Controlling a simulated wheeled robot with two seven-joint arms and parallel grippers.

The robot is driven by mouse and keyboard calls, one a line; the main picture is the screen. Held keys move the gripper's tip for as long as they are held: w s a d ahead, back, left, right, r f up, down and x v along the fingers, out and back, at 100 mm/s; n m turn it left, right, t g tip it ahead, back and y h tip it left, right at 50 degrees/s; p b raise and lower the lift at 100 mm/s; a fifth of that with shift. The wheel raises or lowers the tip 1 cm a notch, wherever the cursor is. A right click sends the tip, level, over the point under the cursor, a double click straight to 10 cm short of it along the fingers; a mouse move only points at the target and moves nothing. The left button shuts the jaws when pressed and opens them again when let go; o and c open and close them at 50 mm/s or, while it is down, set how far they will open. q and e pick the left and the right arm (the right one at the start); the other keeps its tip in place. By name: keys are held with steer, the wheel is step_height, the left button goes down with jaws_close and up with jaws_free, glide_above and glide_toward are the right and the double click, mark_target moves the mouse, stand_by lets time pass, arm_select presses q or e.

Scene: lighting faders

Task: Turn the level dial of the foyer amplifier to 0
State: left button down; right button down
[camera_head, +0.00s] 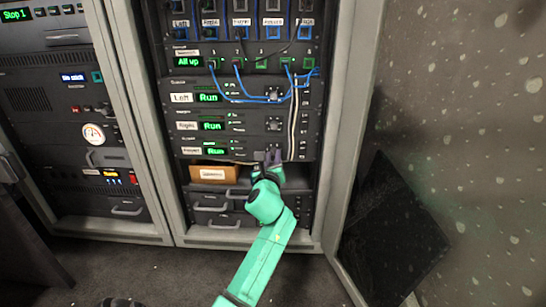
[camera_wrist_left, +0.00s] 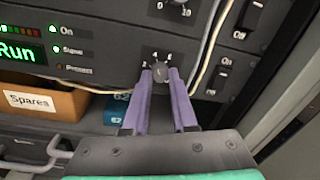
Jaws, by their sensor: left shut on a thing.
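The foyer amplifier (camera_head: 228,151) is the lowest of three stacked black amplifiers in the middle rack; its green display (camera_head: 216,151) reads Run. Its level dial (camera_wrist_left: 162,72) is a small dark round knob with a printed scale around it, partly hidden by my fingers. My left gripper (camera_wrist_left: 161,80) has its two purple fingers shut on this dial, one on each side. In the head view my left gripper (camera_head: 272,157) covers the dial. The dial's exact setting is too small to read. My right gripper is not in view.
The dials of the left amplifier (camera_head: 273,95) and right amplifier (camera_head: 273,125) sit directly above. Cables (camera_wrist_left: 214,45) hang just right of the fingers, beside rocker switches (camera_wrist_left: 217,77). A Spares box (camera_wrist_left: 40,100) stands below left. An open door (camera_head: 440,130) stands at right.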

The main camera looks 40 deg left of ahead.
arm_select(q)
steer(key=shift+n+p, duration=0.35)
steer(key=shift+n, duration=1.65)
steer(key=n, duration=0.5)
steer(key=shift+d+n+y, duration=0.1)
steer(key=shift+n+y, duration=0.2)
steer(key=shift+n, duration=0.1)
steer(key=n+b, duration=0.1)
steer(key=n, duration=0.4)
steer(key=shift+w+n+y+b, duration=0.1)
steer(key=shift+n+y+b, duration=0.2)
steer(key=shift+b, duration=0.1)
steer(key=n+b, duration=0.1)
steer(key=n, duration=0.4)
steer(key=shift+n, duration=0.4)
steer(key=c, duration=0.7)
jaws_free()
